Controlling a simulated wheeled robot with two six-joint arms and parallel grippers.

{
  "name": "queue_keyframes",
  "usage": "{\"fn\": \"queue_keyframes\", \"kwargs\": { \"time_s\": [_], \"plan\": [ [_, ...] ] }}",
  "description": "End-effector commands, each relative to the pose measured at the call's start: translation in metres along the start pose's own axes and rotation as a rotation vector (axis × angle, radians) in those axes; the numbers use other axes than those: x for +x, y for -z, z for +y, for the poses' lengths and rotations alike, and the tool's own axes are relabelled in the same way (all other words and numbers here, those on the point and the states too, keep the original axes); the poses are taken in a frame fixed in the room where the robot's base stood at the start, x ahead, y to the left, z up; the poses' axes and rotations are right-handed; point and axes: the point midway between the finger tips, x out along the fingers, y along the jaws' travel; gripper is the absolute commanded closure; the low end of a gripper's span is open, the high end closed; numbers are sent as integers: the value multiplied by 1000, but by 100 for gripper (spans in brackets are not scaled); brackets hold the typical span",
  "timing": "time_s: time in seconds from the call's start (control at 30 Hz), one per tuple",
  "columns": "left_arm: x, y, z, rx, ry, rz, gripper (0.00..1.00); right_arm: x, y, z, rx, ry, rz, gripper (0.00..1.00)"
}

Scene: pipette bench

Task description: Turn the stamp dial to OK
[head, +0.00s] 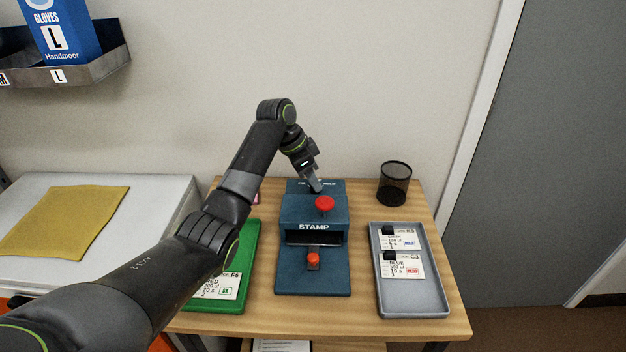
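The blue stamp machine (289,215) stands in the middle of the wooden table, with the word STAMP on its front. A red round knob (324,203) sits on its top and a smaller red knob (312,259) on its lower front. Small white lettering runs along the top rear edge, partly covered by my gripper, and I cannot read it in full. My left gripper (315,185) points down at that rear edge, just behind the red knob. Its fingers hide whatever is under them, so the dial is not clearly visible. My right gripper is out of view.
A green tray (247,262) with a card lies left of the stamp, partly behind my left arm. A grey tray (415,300) with two cards lies right. A black mesh cup (394,184) stands at the back right. A yellow cloth (65,222) lies on the white surface.

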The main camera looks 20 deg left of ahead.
Motion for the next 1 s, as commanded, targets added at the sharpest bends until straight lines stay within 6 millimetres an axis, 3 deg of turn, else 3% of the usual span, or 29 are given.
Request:
{"fn": "queue_keyframes", "kwargs": {
  "time_s": [0.13,0.4,0.67,1.0],
  "plan": [
    [10,0,0,1,0,-1,66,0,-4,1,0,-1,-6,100],
    [12,0,0,1,1,-1,66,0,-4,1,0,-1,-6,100],
    [11,0,0,1,1,0,98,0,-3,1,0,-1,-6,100],
    [7,2,1,-43,18,3,98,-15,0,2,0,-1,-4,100]
  ]
}}
